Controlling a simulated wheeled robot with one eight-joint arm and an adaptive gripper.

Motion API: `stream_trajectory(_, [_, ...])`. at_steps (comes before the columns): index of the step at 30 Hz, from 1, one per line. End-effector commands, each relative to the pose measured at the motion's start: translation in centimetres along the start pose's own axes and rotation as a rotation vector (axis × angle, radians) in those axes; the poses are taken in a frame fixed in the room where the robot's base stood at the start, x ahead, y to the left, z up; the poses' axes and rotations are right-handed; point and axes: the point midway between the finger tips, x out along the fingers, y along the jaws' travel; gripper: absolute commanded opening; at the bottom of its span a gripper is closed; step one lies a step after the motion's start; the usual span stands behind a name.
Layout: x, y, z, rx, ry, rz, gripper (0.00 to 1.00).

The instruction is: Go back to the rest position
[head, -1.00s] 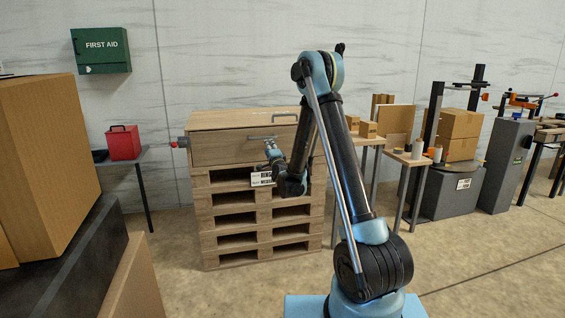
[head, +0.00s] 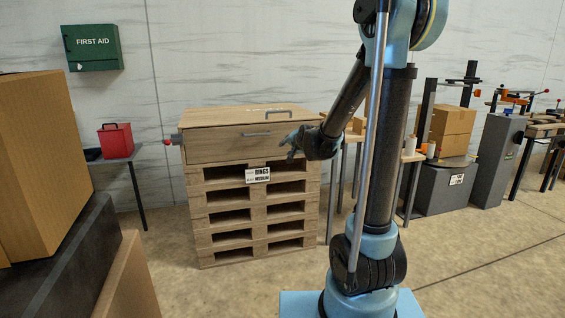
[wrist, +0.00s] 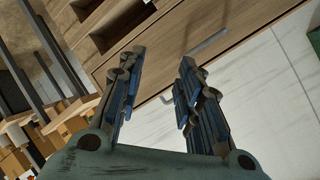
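My gripper (head: 290,146) is in front of the right part of the wooden drawer box, nearer to me than the box. In the wrist view its two fingers (wrist: 157,95) stand apart with nothing between them. The arm rises from the blue base at the right and bends down to the left at the top, where its elbow leaves the head view. The wooden drawer box (head: 215,152) has a metal front handle (head: 257,134) and appears closed. It also shows tilted in the wrist view (wrist: 150,65).
The box rests on stacked pallets (head: 226,218) bearing a label (head: 257,175). A red case (head: 115,141) stands on a side table at left. A large cardboard box (head: 38,165) fills the near left. Work tables and cartons (head: 450,128) stand at right. Floor before the pallets is clear.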

Motion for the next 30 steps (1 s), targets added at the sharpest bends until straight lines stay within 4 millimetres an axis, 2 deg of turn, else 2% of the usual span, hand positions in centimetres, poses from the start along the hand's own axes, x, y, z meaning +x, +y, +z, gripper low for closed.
stream_trajectory(1, [-1.3,0.8,0.2,-0.023,-0.016,0.025,0.33])
stream_trajectory(14, [-12.1,7.8,3.8,-0.235,-0.203,0.238,0.33])
stream_trajectory(23, [-19.8,13.3,7.6,-0.364,-0.359,0.369,0.33])
stream_trajectory(30, [-26.0,17.7,11.3,-0.451,-0.498,0.461,0.33])
